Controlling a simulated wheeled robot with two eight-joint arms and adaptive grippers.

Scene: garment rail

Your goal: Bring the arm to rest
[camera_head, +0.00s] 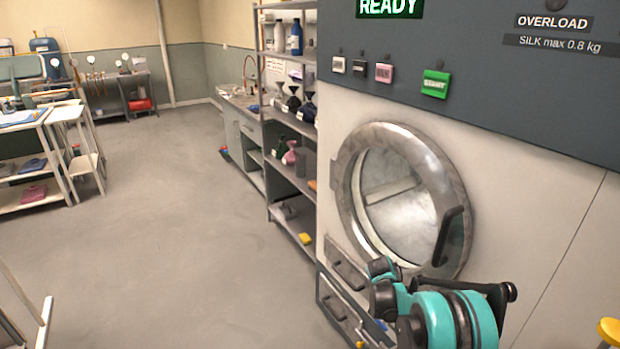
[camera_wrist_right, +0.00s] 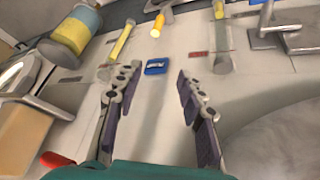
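My right arm (camera_head: 445,315), teal and black, is in the lower right of the head view, in front of the washing machine (camera_head: 290,215). Its gripper fingers cannot be made out there. In the right wrist view my right gripper (camera_wrist_right: 156,76) has its two dark jointed fingers spread apart, with nothing held between them. A small blue block or label (camera_wrist_right: 157,66) shows beyond the fingertips; its distance is unclear. My left arm and gripper are not in view.
The machine's round glass door (camera_head: 400,200) looks shut, with a dark handle (camera_head: 450,236). A grey shelf rack (camera_head: 290,180) stands beside the machine. White tables (camera_head: 70,115) stand at the left. The floor (camera_head: 170,230) between is clear. Yellow cylinders (camera_wrist_right: 75,30) show in the wrist view.

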